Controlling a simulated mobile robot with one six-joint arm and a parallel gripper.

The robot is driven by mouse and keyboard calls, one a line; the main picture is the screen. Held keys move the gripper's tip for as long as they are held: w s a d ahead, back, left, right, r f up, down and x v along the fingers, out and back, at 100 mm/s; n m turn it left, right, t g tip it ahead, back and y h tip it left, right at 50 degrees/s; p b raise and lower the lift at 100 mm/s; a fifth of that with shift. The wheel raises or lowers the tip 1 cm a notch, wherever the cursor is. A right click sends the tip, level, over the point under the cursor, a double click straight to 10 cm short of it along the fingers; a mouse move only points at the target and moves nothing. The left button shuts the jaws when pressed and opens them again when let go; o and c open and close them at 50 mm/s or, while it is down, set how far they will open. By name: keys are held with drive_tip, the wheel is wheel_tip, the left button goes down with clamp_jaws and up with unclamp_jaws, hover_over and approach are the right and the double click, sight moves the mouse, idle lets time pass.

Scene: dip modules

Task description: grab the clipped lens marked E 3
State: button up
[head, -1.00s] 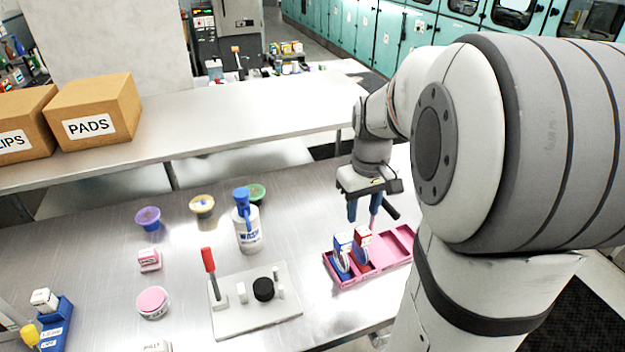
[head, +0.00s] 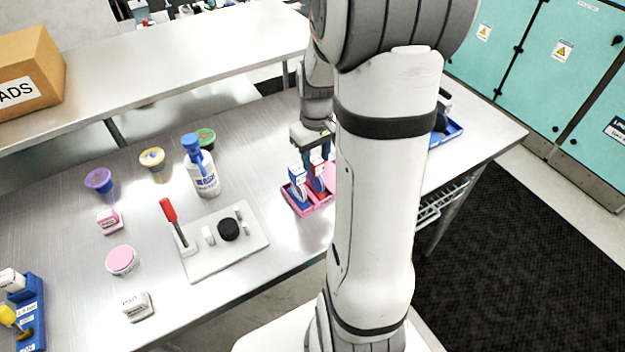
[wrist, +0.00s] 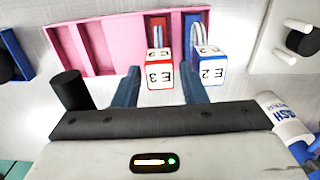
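The lens marked E 3 (wrist: 159,72) has a white clip top with red edges and sits in the pink tray (wrist: 118,42), in a red-lined slot. In the head view it is the red-edged one (head: 317,172). My gripper (wrist: 161,76) is open, its two blue fingers on either side of the E 3 clip with a small gap each side. The blue-edged lens marked E 2 (wrist: 208,68) stands beside it, with the right finger between the two clips. In the head view my gripper (head: 318,155) is over the tray, partly hidden by my arm.
A white wash bottle (head: 203,178) stands left of the tray. A plate with a red-handled lever (head: 225,255) lies in front of it. Several small pots and boxes are further left. A blue tray (head: 447,133) is right of my arm. The raised shelf (head: 190,75) runs behind.

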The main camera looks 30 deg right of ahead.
clamp_jaws()
drive_tip(key=shift+r, duration=0.1)
idle(0.3)
